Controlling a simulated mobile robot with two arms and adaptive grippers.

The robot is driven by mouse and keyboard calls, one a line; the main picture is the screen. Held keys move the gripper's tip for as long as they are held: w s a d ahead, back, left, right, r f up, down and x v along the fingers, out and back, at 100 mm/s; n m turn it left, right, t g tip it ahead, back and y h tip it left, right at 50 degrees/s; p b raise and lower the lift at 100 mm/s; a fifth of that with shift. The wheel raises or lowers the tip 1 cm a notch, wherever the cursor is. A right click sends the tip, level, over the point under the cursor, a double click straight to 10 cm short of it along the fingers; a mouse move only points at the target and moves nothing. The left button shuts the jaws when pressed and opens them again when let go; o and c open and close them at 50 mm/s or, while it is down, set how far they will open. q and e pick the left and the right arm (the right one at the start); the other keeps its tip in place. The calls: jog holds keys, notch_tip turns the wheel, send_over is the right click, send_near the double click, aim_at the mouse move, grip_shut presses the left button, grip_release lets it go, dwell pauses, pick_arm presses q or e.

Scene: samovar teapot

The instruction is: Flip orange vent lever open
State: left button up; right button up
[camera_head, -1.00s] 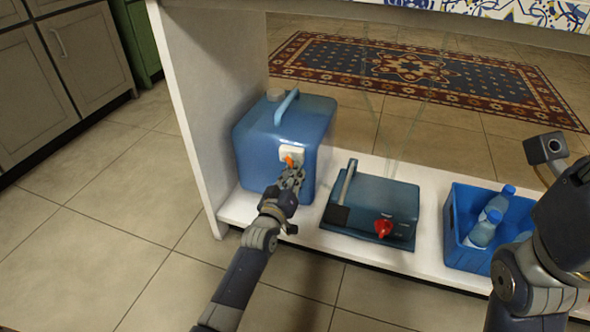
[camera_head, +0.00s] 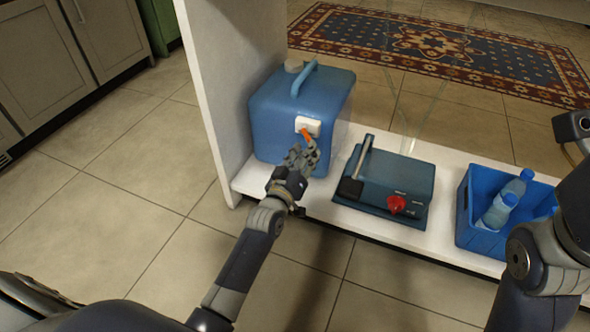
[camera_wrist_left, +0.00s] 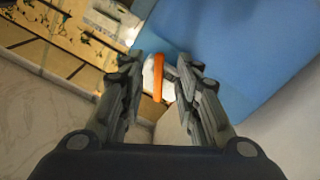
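The orange vent lever (camera_head: 306,133) sits on a white plate (camera_head: 309,125) on the front of a blue jug-like container (camera_head: 283,115) with a top handle. My left gripper (camera_head: 303,154) is just below and in front of the lever. In the left wrist view the lever (camera_wrist_left: 158,78) shows upright between the two fingertips (camera_wrist_left: 158,88), with a gap on either side; the fingers are apart. Whether either finger touches the lever cannot be told. My right arm shows at the right edge of the head view; its fingers are not visible.
A blue-green box (camera_head: 388,184) with a red knob (camera_head: 396,204) stands right of the container on the white shelf (camera_head: 345,212). A blue crate (camera_head: 482,235) with bottles (camera_head: 497,208) is further right. A white side panel (camera_head: 222,80) borders the container's left.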

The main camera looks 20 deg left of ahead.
pick_arm(q)
jog(key=s, duration=0.8)
jog(key=shift+s+a, duration=0.15)
jog(key=shift+s, duration=0.15)
